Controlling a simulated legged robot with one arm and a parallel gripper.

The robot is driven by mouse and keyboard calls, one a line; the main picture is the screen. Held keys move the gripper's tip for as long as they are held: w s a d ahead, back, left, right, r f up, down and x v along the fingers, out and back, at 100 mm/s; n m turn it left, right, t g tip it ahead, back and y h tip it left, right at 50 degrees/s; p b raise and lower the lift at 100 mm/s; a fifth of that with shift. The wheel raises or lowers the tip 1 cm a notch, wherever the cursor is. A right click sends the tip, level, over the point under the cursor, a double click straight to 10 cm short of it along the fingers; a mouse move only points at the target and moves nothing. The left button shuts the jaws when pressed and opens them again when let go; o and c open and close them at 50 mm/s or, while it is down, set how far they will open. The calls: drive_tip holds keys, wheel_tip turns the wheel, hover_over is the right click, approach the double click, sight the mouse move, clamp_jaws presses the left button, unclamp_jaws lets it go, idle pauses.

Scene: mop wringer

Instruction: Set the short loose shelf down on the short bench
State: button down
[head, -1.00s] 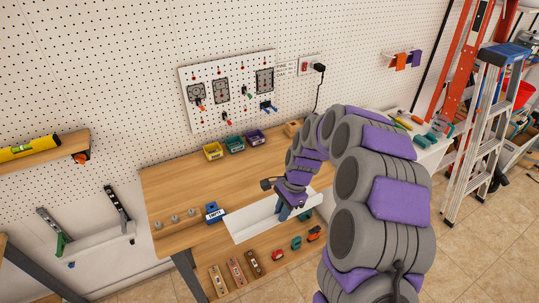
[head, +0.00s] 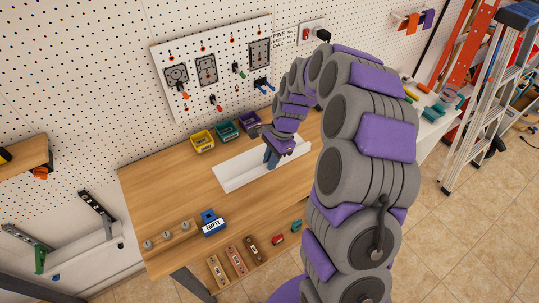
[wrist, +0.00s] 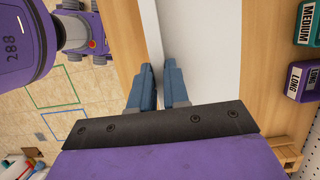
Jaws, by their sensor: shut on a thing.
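The loose shelf, a white board with a raised edge (head: 232,176), is over the wooden bench top (head: 160,205), in front of the coloured bins. I cannot tell whether it touches the wood or hangs just above it. My gripper (head: 271,158) is shut on the shelf's near edge, toward its right end. In the wrist view my gripper (wrist: 159,78) has one blue finger on each side of the edge of the white shelf (wrist: 200,45). My arm hides the bench's right part.
Yellow (head: 202,141), green (head: 225,130) and purple (head: 249,121) bins stand behind the shelf by the pegboard. A blue box marked EMPTY (head: 212,225) and a peg block (head: 166,236) are at the front left. The bench top left of the shelf is clear.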

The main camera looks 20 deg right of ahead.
sight(277, 167)
drive_tip(key=shift+d+p, duration=0.35)
drive_tip(key=shift+d, duration=0.8)
drive_tip(key=shift+a+f, duration=0.5)
drive_tip(key=shift+f, duration=0.3)
drive_tip(key=shift+a+f, duration=0.45)
drive_tip(key=shift+f, duration=0.35)
drive_tip(key=shift+d+f, duration=0.1)
drive_tip(key=shift+f, duration=0.25)
drive_tip(key=shift+d+f, duration=0.7)
drive_tip(key=shift+f, duration=0.35)
drive_tip(key=shift+a, duration=0.65)
drive_tip(key=shift+d+f, duration=0.1)
drive_tip(key=shift+d+f, duration=0.4)
drive_tip(key=shift+a+f, duration=0.35)
drive_tip(key=shift+f, duration=0.1)
